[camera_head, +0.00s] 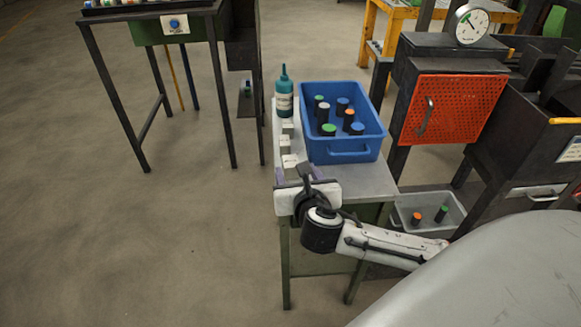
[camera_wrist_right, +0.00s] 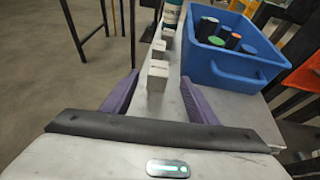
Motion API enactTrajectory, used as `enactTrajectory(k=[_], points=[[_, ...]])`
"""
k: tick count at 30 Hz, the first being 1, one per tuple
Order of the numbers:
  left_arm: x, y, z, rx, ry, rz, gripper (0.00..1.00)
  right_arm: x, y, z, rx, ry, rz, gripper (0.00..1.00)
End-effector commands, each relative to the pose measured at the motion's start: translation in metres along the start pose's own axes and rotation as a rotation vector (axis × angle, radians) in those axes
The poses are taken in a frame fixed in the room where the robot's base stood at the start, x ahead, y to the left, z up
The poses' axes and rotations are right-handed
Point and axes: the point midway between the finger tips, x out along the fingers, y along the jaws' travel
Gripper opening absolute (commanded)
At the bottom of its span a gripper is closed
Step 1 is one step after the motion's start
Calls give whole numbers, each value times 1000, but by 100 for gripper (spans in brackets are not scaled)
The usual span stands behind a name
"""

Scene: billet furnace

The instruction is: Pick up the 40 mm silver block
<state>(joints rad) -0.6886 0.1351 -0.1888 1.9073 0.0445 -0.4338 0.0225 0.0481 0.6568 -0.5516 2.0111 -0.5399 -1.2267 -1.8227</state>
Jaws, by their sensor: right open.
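Three silver blocks stand in a row along the left edge of the small table. The nearest block (camera_head: 289,160) is also the largest-looking in the wrist view (camera_wrist_right: 157,75), with a dark label. The middle block (camera_head: 284,145) and the far block (camera_head: 287,128) stand behind it. The labels are too small to read, so I cannot tell which is 40 mm. My right gripper (camera_head: 293,175) is open at the near end of the row. In the wrist view its purple fingers (camera_wrist_right: 158,78) appear on either side of the nearest block, without visible contact. My left gripper is not in view.
A blue bin (camera_head: 352,155) with several dark, colour-topped cylinders stands right of the blocks. A teal bottle (camera_head: 284,92) stands behind them. The grey table (camera_head: 365,181) is bare in front of the bin. A furnace with an orange mesh door (camera_head: 455,108) stands at right.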

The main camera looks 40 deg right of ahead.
Motion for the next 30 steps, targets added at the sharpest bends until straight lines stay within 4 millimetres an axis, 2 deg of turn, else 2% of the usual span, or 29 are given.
enactTrajectory(k=[11,20,27,29,30], points=[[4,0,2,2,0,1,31,48,3,1,3,0,1,53],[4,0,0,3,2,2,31,53,3,1,3,2,2,53],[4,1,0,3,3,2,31,52,3,1,3,1,2,13],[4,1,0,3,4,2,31,52,3,1,3,1,2,2],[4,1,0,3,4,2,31,52,3,2,3,-1,2,2]])
